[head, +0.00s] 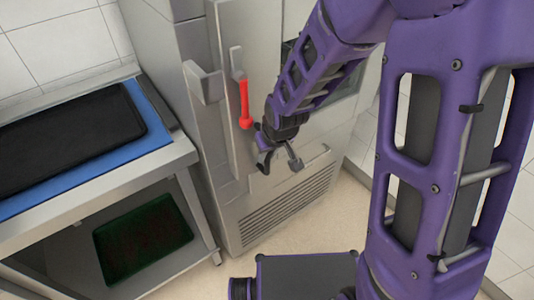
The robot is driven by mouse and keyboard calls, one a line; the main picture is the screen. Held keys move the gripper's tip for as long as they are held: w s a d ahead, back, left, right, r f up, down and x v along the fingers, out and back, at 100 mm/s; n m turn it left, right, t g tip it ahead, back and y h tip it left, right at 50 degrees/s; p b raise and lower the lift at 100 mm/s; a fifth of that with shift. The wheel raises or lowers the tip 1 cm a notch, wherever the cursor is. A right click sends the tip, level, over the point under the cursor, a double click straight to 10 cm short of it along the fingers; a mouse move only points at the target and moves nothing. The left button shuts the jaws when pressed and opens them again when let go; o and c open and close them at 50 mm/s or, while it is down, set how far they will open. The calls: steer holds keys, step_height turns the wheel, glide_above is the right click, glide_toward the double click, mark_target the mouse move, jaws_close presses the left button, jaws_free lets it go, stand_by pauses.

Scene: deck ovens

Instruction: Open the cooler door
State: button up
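The cooler (292,185) is a tall stainless steel cabinet in the middle of the head view. Its door front faces right and appears shut. A red handle (244,105) hangs upright from a grey bracket near the door's left edge. My gripper (280,166) points down in front of the door, below and right of the red handle and apart from it in the picture. Its two dark fingers are spread with nothing between them. My purple arm hides the upper right part of the cooler front.
A steel table (150,172) stands at left with a blue mat (152,138) and a black tray (70,135) on top. A dark green crate (143,237) sits on its lower shelf. Beige floor (290,240) is clear before the cooler's bottom grille (290,207).

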jaws_close()
stand_by(1.1)
